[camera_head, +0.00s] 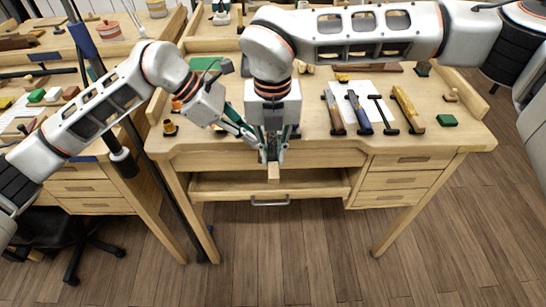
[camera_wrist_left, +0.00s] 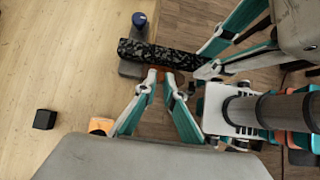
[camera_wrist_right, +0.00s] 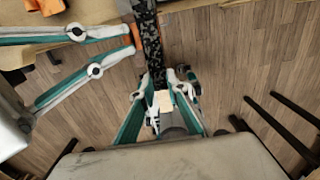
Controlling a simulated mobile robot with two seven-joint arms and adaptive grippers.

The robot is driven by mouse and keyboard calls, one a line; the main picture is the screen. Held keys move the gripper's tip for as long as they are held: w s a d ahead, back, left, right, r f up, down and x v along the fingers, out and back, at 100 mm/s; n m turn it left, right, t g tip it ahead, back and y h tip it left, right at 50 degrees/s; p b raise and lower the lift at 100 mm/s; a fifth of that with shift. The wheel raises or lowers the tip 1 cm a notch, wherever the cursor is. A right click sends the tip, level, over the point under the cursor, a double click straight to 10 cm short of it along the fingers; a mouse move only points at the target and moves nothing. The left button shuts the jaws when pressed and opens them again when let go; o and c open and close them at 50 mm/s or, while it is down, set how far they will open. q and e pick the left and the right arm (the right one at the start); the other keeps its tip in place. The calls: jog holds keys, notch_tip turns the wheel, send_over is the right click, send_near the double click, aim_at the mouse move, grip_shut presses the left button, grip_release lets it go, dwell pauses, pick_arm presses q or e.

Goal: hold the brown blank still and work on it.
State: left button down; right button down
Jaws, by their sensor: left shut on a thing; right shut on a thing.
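The brown blank (camera_wrist_left: 160,69) shows as a small orange-brown piece at the tips of my left gripper (camera_wrist_left: 165,75), against a dark mottled bar (camera_wrist_left: 155,54). The blank also shows in the right wrist view (camera_wrist_right: 136,34), beside the bar. My left gripper is shut on the blank near the bench's front edge. My right gripper (camera_wrist_right: 163,84) points down close beside it, shut at the near end of the mottled bar. A pale wooden piece (camera_wrist_right: 164,101) shows between its fingers and below them in the head view (camera_head: 273,173). How it joins the bar is unclear.
The wooden bench (camera_head: 330,155) has drawers below. A small brass-coloured piece (camera_head: 169,127) stands at the left. A dark post (camera_head: 165,165) stands left of the bench.

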aim_at(274, 176)
dwell(0.5)
jog(key=shift+s, duration=1.4)
jog(key=shift+s, duration=0.1)
jog(key=shift+s, duration=1.3)
jog(key=shift+r, duration=2.5)
jog(key=c, duration=2.7)
grip_release()
grip_shut()
